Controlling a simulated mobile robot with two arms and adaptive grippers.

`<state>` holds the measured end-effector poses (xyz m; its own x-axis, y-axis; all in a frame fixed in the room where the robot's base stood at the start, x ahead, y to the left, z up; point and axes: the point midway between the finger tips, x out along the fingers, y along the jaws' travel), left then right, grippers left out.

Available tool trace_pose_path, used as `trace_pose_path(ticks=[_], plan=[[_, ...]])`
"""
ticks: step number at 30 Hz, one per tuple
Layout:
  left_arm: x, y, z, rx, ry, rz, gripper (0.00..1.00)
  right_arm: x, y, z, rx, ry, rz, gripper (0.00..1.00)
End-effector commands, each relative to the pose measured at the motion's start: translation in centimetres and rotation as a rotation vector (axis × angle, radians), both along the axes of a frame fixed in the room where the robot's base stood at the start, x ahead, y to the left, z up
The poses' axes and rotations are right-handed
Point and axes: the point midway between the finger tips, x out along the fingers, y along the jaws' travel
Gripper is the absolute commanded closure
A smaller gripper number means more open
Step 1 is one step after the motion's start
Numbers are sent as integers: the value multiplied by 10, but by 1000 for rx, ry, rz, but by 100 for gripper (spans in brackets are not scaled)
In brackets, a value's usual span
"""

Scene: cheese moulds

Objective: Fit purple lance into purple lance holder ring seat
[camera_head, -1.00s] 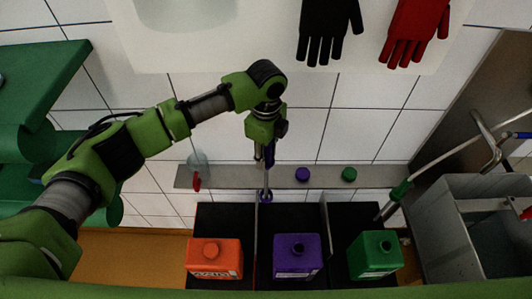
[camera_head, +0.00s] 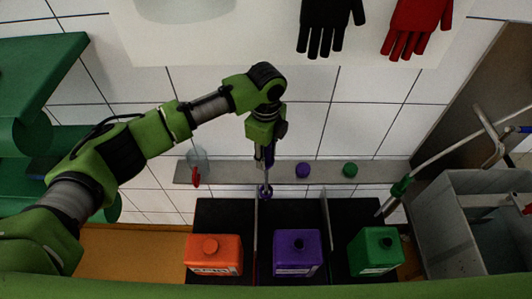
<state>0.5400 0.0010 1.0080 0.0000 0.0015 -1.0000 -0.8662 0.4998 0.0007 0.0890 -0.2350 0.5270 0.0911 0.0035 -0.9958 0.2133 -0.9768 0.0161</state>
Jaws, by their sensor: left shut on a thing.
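My left gripper (camera_head: 265,152) points down in the middle of the view, just in front of the grey shelf, and is shut on the purple lance. Little of the lance shows, as a thin dark purple and grey piece below the fingers. A small purple ring (camera_head: 265,191), which looks like the purple lance holder's ring seat, shows straight below the gripper, above the divider left of the purple canister. The lance's lower end appears at or in this ring, but I cannot tell whether it is seated. My right gripper is not in view.
Orange (camera_head: 213,258), purple (camera_head: 297,258) and green (camera_head: 376,254) canisters stand in black bays split by thin dividers. A purple cap (camera_head: 303,170) and a green cap (camera_head: 350,170) lie on the grey shelf (camera_head: 327,173). A green lance (camera_head: 400,190) leans beside a grey tub (camera_head: 440,225).

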Motion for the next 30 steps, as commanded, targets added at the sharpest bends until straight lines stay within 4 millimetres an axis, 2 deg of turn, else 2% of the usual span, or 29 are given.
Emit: trace_pose_path(ticks=[30], plan=[[0, -1, -26, -1, 1, -1, 100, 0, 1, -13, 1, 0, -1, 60]])
